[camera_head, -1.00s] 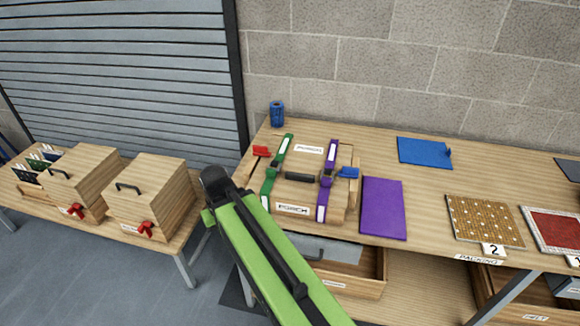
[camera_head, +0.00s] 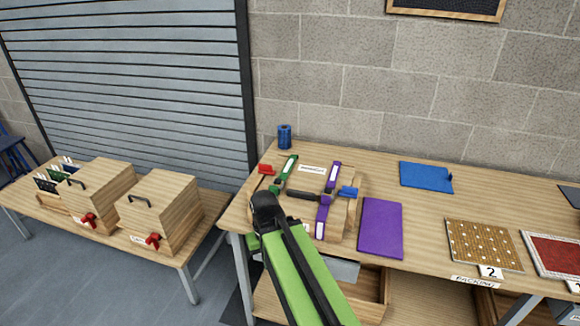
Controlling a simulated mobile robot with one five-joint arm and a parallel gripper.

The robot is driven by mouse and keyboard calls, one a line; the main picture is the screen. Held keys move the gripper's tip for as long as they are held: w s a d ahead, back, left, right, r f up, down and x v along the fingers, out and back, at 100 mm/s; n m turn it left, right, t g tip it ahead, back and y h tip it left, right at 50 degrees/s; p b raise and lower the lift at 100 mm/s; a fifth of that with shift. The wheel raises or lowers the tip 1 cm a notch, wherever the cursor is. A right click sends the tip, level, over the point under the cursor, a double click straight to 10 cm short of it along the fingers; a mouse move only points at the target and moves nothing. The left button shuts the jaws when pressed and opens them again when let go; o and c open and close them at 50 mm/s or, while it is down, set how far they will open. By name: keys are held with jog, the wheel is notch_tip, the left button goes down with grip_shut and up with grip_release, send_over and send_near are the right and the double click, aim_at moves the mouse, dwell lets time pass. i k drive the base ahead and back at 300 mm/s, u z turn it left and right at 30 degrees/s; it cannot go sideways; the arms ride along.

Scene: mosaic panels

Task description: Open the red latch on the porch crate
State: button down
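The porch crate (camera_head: 347,222) is a wooden box on the workbench, with a green strap (camera_head: 285,172) and a purple strap (camera_head: 322,217) over it and a dark handle between them. The red latch (camera_head: 265,169) shows at its left side, at the far end of the green strap. A blue latch (camera_head: 349,191) is on the right side. My gripper (camera_head: 266,205) is a dark shape at the end of my green arm, in front of the crate's front left corner in the picture. It hides the green strap's lower part. Its fingers cannot be made out.
A purple panel (camera_head: 381,228) lies right of the crate, and a blue cylinder (camera_head: 285,136) stands behind it. A blue sheet (camera_head: 426,176) and a mosaic panel (camera_head: 483,245) lie farther right. Two crates with red latches (camera_head: 153,240) stand on the lower left table.

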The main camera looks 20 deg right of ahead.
aim_at(263, 169)
jog(key=u, duration=5.55)
jog(key=i, duration=0.1)
jog(key=z, duration=2.7)
jog(key=k, duration=1.15)
jog(key=z, duration=1.2)
jog(key=i, duration=1)
jog(key=u, duration=0.1)
